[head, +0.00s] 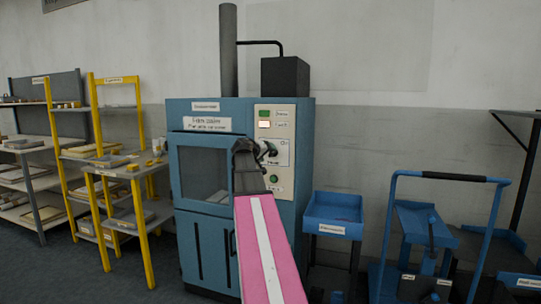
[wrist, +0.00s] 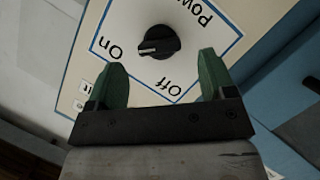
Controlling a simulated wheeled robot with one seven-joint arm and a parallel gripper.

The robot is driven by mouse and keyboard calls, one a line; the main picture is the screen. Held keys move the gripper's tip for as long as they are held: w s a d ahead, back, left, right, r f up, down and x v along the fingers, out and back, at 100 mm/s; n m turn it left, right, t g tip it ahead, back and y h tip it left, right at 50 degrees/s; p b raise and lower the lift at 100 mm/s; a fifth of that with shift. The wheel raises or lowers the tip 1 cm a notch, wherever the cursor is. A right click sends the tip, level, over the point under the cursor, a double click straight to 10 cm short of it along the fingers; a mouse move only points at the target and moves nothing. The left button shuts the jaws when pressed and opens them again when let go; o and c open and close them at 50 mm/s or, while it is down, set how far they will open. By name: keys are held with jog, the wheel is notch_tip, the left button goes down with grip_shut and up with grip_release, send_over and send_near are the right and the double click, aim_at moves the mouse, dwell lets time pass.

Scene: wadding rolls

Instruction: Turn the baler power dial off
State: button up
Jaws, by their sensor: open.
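The baler (head: 205,115) is a blue cabinet with a cream control panel (head: 287,118). In the wrist view, the power dial (wrist: 160,42) is a round black knob on a white plate with a blue border. Its white mark points left, toward the word "On"; "Off" is printed below and to the right of the knob. My gripper (wrist: 159,62) is open, its two green fingers on either side of and below the knob, with nothing held. In the head view my gripper (head: 266,150) is at the panel and largely hides the dial.
The panel also has a green light (head: 264,113), a lit pale light (head: 264,124) and a green button (head: 273,189). A blue bin stand (head: 333,212) and a blue trolley (head: 385,235) stand to the right. A yellow shelf (head: 103,125) stands to the left.

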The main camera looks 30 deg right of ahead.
aim_at(271, 153)
jog(key=shift+x, duration=2.1)
jog(key=c, duration=0.9)
jog(key=shift+c, duration=0.2)
